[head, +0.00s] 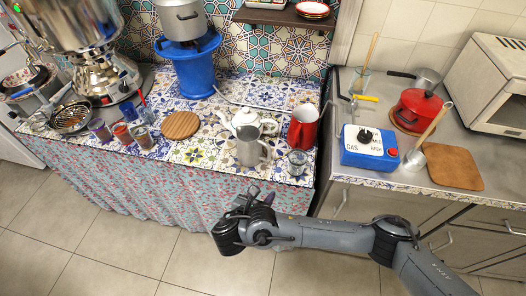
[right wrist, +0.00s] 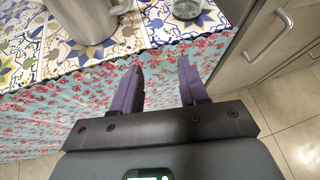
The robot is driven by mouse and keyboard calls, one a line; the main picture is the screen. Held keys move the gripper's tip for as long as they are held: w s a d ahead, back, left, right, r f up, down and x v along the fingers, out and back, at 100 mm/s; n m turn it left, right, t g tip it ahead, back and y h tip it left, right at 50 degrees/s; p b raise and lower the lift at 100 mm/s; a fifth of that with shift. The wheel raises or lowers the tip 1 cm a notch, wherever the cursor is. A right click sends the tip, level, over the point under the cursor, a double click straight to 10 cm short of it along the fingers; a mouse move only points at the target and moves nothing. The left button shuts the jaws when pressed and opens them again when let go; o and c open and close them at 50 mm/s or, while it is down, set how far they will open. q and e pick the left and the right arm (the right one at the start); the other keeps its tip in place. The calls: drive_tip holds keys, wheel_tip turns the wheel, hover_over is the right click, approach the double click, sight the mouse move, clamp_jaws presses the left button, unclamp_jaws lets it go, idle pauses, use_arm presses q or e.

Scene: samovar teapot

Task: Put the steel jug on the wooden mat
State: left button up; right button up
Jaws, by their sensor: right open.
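The steel jug (head: 249,151) stands upright near the front edge of the tiled table, just in front of a white teapot (head: 243,121). It also shows at the upper left of the right wrist view (right wrist: 88,20), its top cut off. The round wooden mat (head: 181,125) lies bare on the tiles to the left of the jug. My right gripper (head: 256,196) is in front of the table edge, apart from the jug. In the right wrist view its purple fingers (right wrist: 158,82) are spread with nothing between them. My left gripper is not in view.
A red jug (head: 302,127) and a glass (head: 297,161) stand right of the steel jug. Several cups and jars (head: 122,133) stand left of the mat. A square wooden board (head: 453,166) lies on the right counter.

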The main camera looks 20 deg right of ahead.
drive_tip(key=t, duration=0.1)
approach(269, 157)
drive_tip(key=shift+m+h, duration=0.3)
drive_tip(key=b+x, duration=0.1)
drive_tip(key=x, duration=0.3)
drive_tip(key=shift+w+d+r+b, duration=0.1)
drive_tip(key=shift+r+b, duration=0.1)
drive_tip(key=shift+b, duration=0.15)
drive_tip(key=shift+w+d+f, duration=0.15)
drive_tip(key=shift+w+d, duration=0.1)
drive_tip(key=shift+w, duration=0.15)
drive_tip(key=shift+w+d+f+b, duration=0.25)
drive_tip(key=shift+w+d+b, duration=0.1)
drive_tip(key=shift+b, duration=0.1)
drive_tip(key=b+x, duration=0.1)
drive_tip(key=x, duration=0.2)
drive_tip(key=shift+w+a, duration=0.1)
drive_tip(key=shift+w, duration=0.05)
drive_tip(key=shift+w+d+b, duration=0.35)
drive_tip(key=shift+w, duration=0.05)
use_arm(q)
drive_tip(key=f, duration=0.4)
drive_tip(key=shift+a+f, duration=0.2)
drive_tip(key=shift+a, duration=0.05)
